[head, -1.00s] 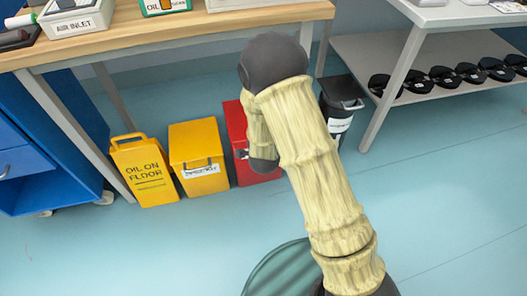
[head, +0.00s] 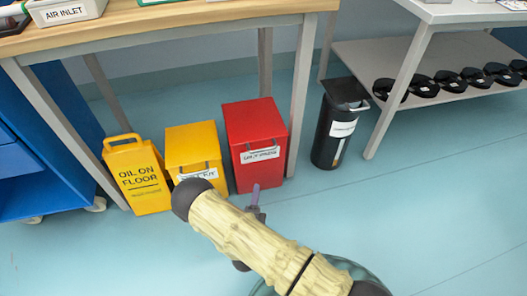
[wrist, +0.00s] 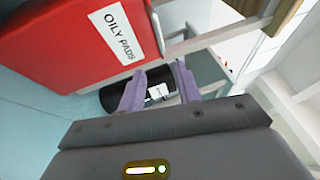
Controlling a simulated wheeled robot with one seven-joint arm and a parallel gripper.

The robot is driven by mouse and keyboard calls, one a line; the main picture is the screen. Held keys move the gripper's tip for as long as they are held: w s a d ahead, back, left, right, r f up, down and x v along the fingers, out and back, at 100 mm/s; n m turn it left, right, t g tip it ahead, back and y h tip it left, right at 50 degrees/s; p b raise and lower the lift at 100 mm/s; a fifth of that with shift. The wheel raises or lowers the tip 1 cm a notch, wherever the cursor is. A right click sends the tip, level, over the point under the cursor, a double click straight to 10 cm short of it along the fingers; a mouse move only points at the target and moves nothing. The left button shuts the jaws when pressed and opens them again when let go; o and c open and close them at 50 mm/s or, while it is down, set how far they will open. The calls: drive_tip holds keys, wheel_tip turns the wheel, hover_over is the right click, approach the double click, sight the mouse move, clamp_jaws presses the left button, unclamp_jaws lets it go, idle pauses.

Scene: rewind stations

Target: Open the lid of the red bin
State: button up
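The red bin (head: 256,140) stands on the floor under the wooden workbench, with its lid down and a white label on its front. In the wrist view the red bin (wrist: 70,45) fills the upper left, and its label reads "OILY PADS". My gripper (head: 254,192) is low in front of the bin in the head view, partly hidden by my arm. In the wrist view the two purple fingers of my gripper (wrist: 160,82) are spread apart with nothing between them. They are beside the bin and do not visibly hold it.
A yellow bin (head: 192,148) and a yellow "OIL ON FLOOR" sign (head: 139,180) stand left of the red bin. A bench leg (head: 301,100) is close on its right. A black bin (head: 336,125) stands farther right. The blue floor in front is mostly clear.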

sight(264, 149)
drive_tip(key=b+x, duration=0.6)
drive_tip(key=x, duration=1.1)
drive_tip(key=shift+w+b, duration=0.3)
clamp_jaws()
